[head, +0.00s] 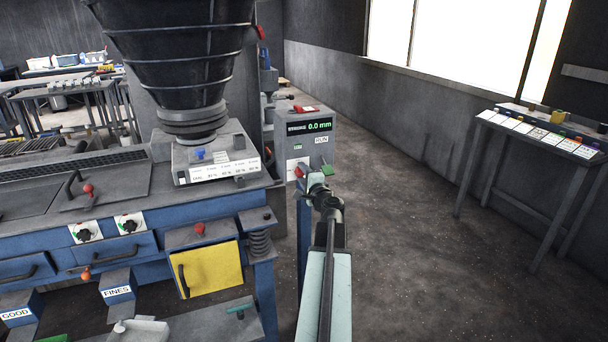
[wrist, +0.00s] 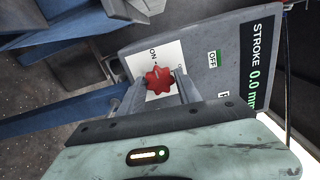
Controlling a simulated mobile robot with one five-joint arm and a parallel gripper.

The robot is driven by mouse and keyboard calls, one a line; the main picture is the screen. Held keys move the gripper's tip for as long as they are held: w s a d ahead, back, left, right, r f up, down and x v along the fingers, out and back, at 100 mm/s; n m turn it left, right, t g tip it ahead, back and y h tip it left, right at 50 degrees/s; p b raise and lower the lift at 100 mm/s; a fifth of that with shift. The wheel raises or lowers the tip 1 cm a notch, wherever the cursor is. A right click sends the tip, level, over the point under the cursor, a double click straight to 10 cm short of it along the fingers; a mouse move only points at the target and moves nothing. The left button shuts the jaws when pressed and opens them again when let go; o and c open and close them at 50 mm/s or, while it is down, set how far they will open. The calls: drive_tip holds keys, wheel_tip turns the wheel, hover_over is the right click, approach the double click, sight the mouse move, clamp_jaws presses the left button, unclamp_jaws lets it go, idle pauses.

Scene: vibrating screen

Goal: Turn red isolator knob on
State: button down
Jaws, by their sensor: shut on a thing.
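The red isolator knob (wrist: 158,81) is star-shaped and sits on a white label plate on the grey control box (wrist: 228,57). "ON" is printed on the plate; other print there is too small or hidden to read. My gripper (wrist: 160,86) is shut on the knob, with one finger on each side of it in the wrist view. In the head view the knob (head: 299,172) shows at the lower left of the control box (head: 320,136), and my gripper (head: 308,176) reaches it from the front. The box display reads "STROKE 0.0 mm".
The blue screen machine (head: 150,240) with a dark hopper (head: 180,50) stands left of the control box. A yellow panel (head: 209,270) hangs on its front. A narrow table (head: 545,133) with coloured cards stands at the right. The floor between is clear.

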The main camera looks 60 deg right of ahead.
drive_tip(key=shift+a+n, duration=0.1)
drive_tip(key=shift+n, duration=0.4)
drive_tip(key=c, duration=0.9)
unclamp_jaws()
drive_tip(key=v, duration=0.7)
drive_tip(key=shift+s+a, duration=0.25)
drive_tip(key=shift+w, duration=0.1)
